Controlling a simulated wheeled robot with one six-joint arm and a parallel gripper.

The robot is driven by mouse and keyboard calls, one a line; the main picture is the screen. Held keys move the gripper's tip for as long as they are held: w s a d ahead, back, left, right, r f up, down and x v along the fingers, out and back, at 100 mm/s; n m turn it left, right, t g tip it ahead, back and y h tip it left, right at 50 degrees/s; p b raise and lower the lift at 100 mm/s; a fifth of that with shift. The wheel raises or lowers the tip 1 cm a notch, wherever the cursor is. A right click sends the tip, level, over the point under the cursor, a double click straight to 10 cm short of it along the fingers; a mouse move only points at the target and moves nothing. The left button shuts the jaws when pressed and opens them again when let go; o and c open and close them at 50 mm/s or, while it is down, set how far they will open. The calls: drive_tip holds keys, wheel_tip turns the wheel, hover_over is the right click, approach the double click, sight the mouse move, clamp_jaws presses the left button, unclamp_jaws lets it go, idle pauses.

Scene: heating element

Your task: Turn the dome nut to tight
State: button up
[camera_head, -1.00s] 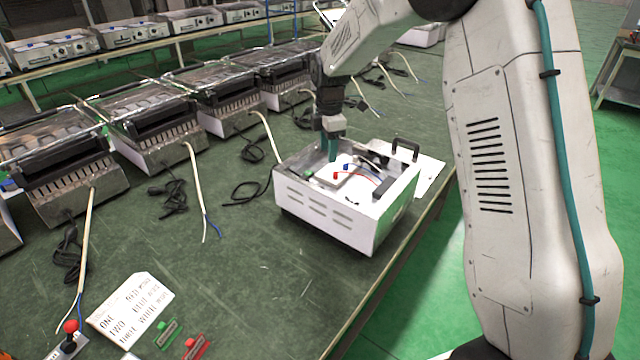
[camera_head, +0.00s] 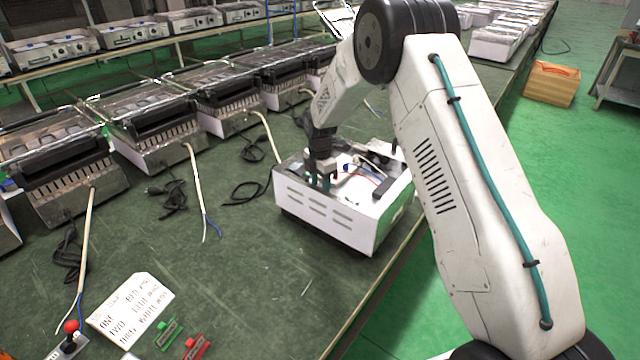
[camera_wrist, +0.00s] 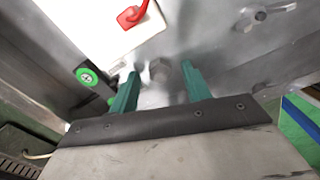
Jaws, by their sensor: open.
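The dome nut (camera_wrist: 159,71) shows in the wrist view as a small grey metal nut, somewhat blurred, on the metal floor of the white housing (camera_head: 325,216). My gripper (camera_head: 319,182) points down inside the housing near its front left wall. Its two teal fingers are open in the wrist view (camera_wrist: 160,78), one on each side of the nut, with gaps showing. I cannot tell how deep the fingertips sit relative to it. The nut is hidden in the head view.
In the wrist view, a wing nut (camera_wrist: 263,16), a white block with a red part (camera_wrist: 132,15) and a green round part (camera_wrist: 87,76) lie nearby. Wires (camera_head: 365,172) run inside the housing.

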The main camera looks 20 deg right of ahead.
drive_tip(key=c, duration=1)
